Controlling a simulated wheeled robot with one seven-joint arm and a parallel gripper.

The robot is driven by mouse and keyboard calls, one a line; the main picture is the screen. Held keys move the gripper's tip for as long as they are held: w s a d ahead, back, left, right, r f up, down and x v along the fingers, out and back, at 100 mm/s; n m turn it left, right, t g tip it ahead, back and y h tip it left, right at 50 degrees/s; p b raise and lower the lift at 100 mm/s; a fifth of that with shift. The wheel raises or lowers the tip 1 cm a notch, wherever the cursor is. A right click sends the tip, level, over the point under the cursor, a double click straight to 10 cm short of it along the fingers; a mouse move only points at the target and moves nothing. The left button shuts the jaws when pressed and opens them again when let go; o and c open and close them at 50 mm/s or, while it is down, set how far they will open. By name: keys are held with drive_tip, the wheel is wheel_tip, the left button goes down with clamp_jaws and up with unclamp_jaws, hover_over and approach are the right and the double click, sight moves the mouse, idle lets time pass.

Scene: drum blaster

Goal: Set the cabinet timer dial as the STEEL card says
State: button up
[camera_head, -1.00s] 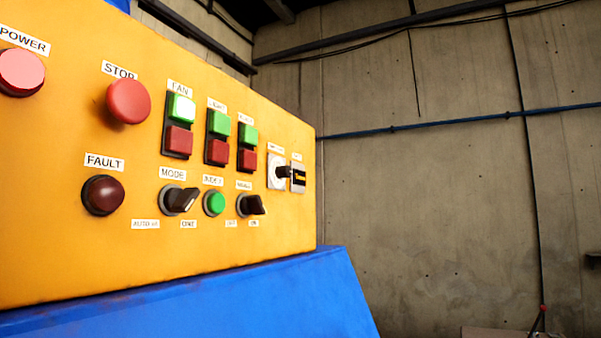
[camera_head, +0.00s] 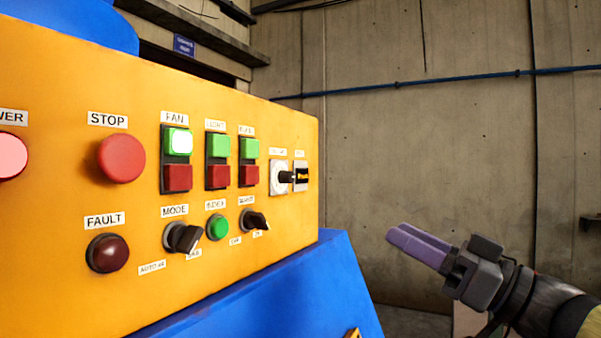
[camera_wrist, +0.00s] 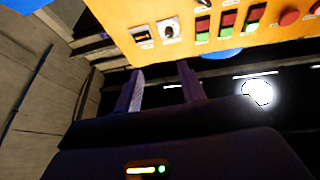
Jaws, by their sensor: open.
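No STEEL card is recognisable.
The panel also carries a red STOP button (camera_head: 121,158), a FAULT lamp (camera_head: 107,253), a MODE switch (camera_head: 183,237) and several green and red buttons. A blue sloped base (camera_head: 270,290) juts out below it. Open space lies between gripper and panel; a concrete wall (camera_head: 430,140) stands behind.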

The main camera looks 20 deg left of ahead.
sight(292, 178)
drive_tip(key=shift+s+a+r+n+g, duration=0.25)
drive_tip(key=shift+s+n+g, duration=0.2)
drive_tip(key=shift+g, duration=0.35)
drive_tip(key=p+x, duration=0.2)
drive_tip(key=x, duration=0.3)
drive_tip(key=p+x, duration=0.3)
drive_tip(key=x, duration=0.3)
drive_tip(key=p+x, duration=0.2)
drive_tip(key=x, duration=0.3)
drive_tip(key=shift+r+p, duration=0.3)
drive_tip(key=shift+p, duration=0.1)
drive_tip(key=shift+w+a, duration=0.1)
drive_tip(key=shift+a, duration=0.5)
clamp_jaws()
